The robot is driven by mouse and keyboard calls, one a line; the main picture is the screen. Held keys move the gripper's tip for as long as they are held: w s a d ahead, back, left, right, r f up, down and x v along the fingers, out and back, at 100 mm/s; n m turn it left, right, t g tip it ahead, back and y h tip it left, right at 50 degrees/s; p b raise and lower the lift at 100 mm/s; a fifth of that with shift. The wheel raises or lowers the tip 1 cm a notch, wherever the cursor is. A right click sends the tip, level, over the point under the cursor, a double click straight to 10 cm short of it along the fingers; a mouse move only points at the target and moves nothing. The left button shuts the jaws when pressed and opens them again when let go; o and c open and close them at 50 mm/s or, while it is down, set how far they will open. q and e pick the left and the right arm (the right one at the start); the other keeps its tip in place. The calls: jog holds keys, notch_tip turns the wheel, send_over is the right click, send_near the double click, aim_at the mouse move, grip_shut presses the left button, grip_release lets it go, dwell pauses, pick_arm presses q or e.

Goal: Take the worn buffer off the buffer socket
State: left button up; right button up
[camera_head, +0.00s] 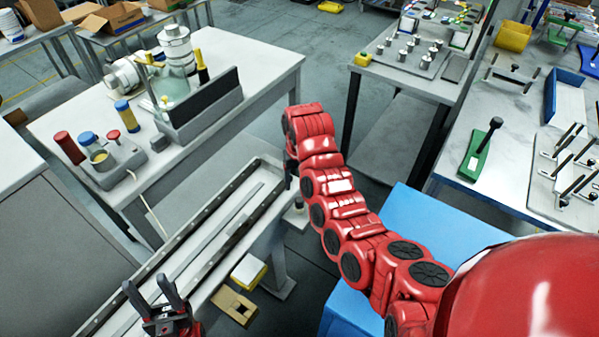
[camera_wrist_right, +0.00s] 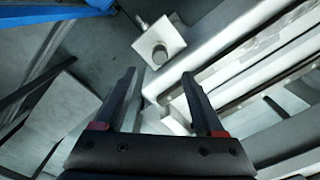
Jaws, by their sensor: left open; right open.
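A small grey square block (camera_head: 296,218) with a short dark-topped round stub (camera_head: 299,204) sits by the right end of the long rail frame. It looks like the buffer socket with the buffer on it, but I cannot tell how worn it is. In the right wrist view the block (camera_wrist_right: 174,36) and its round stub (camera_wrist_right: 160,54) are just beyond my right gripper (camera_wrist_right: 158,73). That gripper is open, with nothing between its fingers. My left gripper (camera_head: 149,285) is open and empty over the near end of the rail frame.
The long metal rail frame (camera_head: 205,228) runs diagonally across the lower left. A bench (camera_head: 262,82) with bottles and canisters stands behind. A blue surface (camera_head: 425,230) lies under my right arm.

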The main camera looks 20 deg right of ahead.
aim_at(300, 199)
notch_tip(300, 199, down, 8)
jog(key=shift+f+p, duration=0.15)
jog(key=shift+p, duration=0.8)
jog(key=shift+s+f, duration=0.1)
jog(key=shift+f, duration=0.55)
grip_shut()
jog(key=shift+r, duration=0.1)
jog(key=shift+r+p, duration=2.3)
jog(key=shift+r, duration=0.5)
